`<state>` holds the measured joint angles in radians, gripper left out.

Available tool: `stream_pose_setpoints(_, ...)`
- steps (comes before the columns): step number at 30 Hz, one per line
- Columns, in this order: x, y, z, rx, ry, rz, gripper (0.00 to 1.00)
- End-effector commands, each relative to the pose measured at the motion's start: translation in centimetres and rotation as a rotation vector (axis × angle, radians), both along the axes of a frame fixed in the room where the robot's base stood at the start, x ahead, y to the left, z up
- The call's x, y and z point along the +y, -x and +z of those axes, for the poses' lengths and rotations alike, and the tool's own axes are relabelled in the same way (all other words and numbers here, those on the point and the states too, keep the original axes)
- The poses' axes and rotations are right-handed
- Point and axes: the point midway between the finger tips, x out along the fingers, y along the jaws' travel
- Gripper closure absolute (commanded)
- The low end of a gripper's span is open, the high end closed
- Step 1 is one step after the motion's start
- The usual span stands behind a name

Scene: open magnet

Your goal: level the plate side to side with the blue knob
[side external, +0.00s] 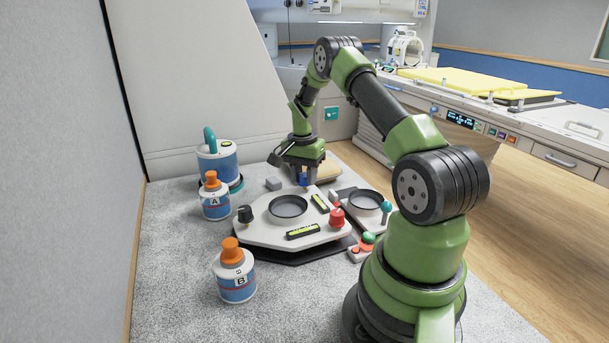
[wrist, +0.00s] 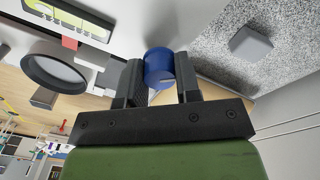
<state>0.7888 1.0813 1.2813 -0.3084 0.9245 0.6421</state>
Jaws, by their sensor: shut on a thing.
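The plate (side external: 265,228) is a pale, many-sided platform on a dark base, with a round dark-rimmed recess (side external: 288,207) in it. The blue knob (wrist: 159,68) stands at the plate's far edge; it also shows in the side view (side external: 303,179). My gripper (wrist: 160,82) has one finger on each side of the blue knob and is shut on it. A black knob (side external: 245,214) and a red knob (side external: 337,217) stand at other corners. Two spirit levels with yellow-green vials, one at the front (side external: 303,231) and one at the right (side external: 320,202), lie on the plate; their bubbles are too small to read.
Bottle A (side external: 215,199) and bottle B (side external: 235,273) stand left of the plate. A larger blue-and-white container (side external: 216,163) is behind them. A grey block (side external: 273,184) lies near my gripper. A smaller device (side external: 366,201) with a round dish and coloured knobs sits at right.

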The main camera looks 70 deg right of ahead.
Motion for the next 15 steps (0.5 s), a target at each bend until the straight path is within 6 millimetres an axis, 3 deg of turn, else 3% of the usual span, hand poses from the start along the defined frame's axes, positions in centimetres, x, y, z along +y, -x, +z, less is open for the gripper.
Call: stream_pose_setpoints(15, -0.03, -0.09, 0.01, 0.005, 0.02, -0.487, 0.93)
